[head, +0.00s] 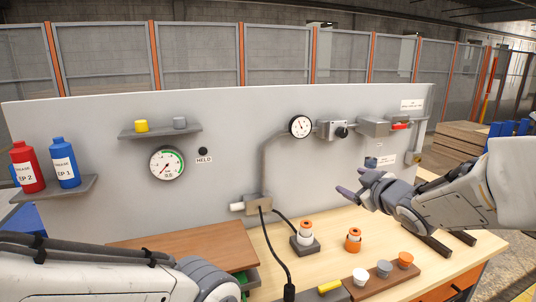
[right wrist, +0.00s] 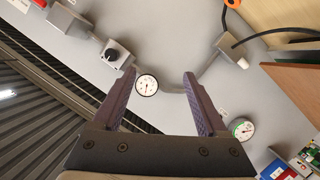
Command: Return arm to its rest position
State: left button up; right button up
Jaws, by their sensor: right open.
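My right gripper (head: 360,192) is raised over the right part of the bench, in front of the grey panel (head: 225,150). In the right wrist view its two purple fingers (right wrist: 158,98) stand wide apart with nothing between them. The panel and a round gauge (right wrist: 147,84) show beyond the fingers, apart from them. My left arm (head: 90,275) crosses the lower left of the head view. Its gripper is not visible.
The wooden bench (head: 330,225) carries an orange-white stack on a dark base (head: 305,238), another orange-white piece (head: 353,240) and a brown board (head: 385,283) with several cups. Red bottle (head: 27,168) and blue bottle (head: 64,163) stand on a left shelf. A knob box (head: 335,131) juts from the panel.

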jog(key=s+a+f+m+g, duration=0.2)
jog(key=s+a+f+g, duration=0.5)
jog(key=s+a+f, duration=0.55)
jog(key=s+a+f+g, duration=0.1)
jog(key=s+g, duration=0.1)
jog(key=s, duration=0.5)
jog(key=s+a+f+g+h, duration=0.1)
jog(key=s+g, duration=0.2)
jog(key=s, duration=0.5)
jog(key=s+a+f+g, duration=0.1)
jog(key=s+g, duration=0.1)
jog(key=s, duration=0.6)
jog(key=shift+s+a+n+g+p, duration=0.25)
jog(key=shift+a+n+g+p, duration=0.05)
jog(key=shift+p, duration=0.15)
jog(key=shift+f, duration=0.1)
